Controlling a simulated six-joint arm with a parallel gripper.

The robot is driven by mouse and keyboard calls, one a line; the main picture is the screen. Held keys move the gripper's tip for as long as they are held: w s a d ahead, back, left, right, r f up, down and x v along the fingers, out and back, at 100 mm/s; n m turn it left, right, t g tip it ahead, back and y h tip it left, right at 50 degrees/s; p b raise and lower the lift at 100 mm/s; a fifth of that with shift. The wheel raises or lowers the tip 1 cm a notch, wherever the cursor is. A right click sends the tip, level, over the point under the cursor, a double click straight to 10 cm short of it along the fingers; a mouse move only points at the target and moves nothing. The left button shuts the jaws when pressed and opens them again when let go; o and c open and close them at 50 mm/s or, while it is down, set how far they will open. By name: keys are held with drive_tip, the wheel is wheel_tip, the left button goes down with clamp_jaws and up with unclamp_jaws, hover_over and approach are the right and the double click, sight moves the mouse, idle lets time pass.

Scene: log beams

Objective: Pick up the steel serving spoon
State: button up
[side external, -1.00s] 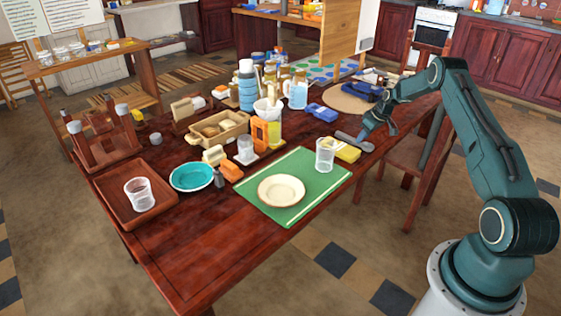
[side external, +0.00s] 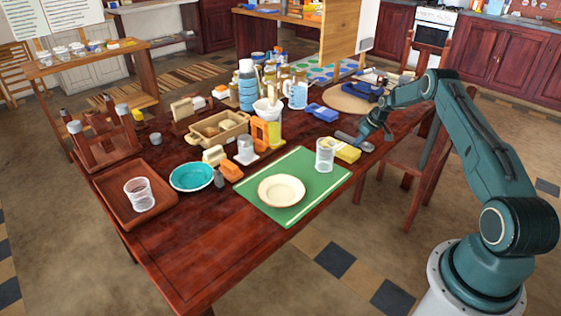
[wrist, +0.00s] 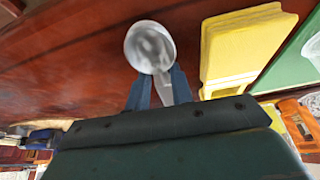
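The steel serving spoon (side external: 367,147) lies on the dark red wooden table (side external: 165,255), beside a yellow block (side external: 347,154). In the wrist view its grey bowl (wrist: 150,47) points away from my gripper, and its handle runs back between the fingers. My gripper (wrist: 160,84) is open, with one finger on each side of the handle near the bowl. A gap shows between the left finger and the handle. In the side view my gripper (side external: 360,138) is low over the spoon and hides part of it. The handle's far end is hidden in the wrist view.
A clear glass (side external: 325,154) stands on the green mat (side external: 310,178), close left of the yellow block. A cream plate (side external: 281,190) is also on the mat. Blue items (side external: 322,112) lie behind the spoon. The table's right edge is close to the spoon.

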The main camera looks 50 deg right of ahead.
clamp_jaws()
drive_tip(key=shift+r, duration=0.1)
wheel_tip(320, 180, up, 20)
idle(0.6)
drive_tip(key=shift+w+a, duration=0.1)
idle(0.5)
